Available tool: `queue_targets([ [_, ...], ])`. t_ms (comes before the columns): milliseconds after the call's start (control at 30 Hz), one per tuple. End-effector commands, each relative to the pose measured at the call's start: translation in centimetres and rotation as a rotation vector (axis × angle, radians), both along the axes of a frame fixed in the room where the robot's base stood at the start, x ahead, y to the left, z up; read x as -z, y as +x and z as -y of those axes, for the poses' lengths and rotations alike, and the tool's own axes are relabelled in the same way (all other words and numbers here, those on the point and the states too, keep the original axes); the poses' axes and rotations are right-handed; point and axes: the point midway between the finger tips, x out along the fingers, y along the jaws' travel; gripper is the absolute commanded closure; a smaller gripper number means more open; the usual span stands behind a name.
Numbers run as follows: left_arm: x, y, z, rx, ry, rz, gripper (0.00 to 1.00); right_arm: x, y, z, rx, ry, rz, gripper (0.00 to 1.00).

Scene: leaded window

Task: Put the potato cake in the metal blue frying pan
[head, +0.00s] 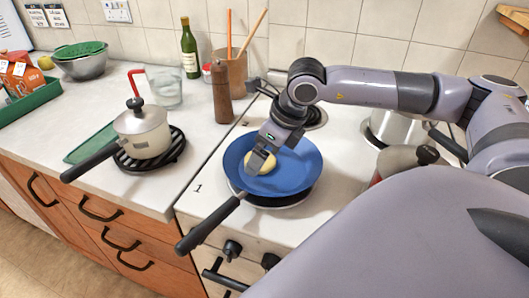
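The potato cake (269,166), pale yellow and round, shows inside the metal blue frying pan (297,169). The pan is on the front left of the stove, with its black handle pointing to the lower left. My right gripper (261,158) reaches down over the pan, its fingers at the potato cake and covering part of it. I cannot tell whether the fingers grip the cake or whether it rests on the pan floor. My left gripper is not in view.
A lidded saucepan (143,133) stands on a black trivet on the left counter. A brown pepper mill (221,95), a utensil holder (235,72) and a green bottle (189,50) stand behind the pan. A steel pot (392,128) is on the stove's right. My arm hides much of the right side.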

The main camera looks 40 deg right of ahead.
Motion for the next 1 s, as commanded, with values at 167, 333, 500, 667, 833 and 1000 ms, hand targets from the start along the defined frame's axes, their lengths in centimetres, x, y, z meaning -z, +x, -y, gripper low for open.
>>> queue_targets([
  [167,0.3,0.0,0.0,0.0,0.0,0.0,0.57,-3.6,-1.3,0.6,0.002,-0.002,0.005,0.03],
  [333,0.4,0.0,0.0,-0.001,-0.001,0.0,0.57,-6.9,-2.6,1.1,0.002,-0.002,0.005,0.03],
  [500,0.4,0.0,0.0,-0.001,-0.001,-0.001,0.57,-9.3,-3.6,1.3,0.0,-0.001,0.003,0.03],
  [667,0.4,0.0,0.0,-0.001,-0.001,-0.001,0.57,-10.2,-4.0,1.5,-0.001,-0.002,0.001,0.03],
  [833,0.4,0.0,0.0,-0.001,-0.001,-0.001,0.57,-10.3,-4.1,1.5,-0.001,-0.002,0.0,0.03],
  [1000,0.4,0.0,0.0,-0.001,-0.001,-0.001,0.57,-10.2,-4.0,1.5,-0.001,-0.002,0.0,0.03],
])
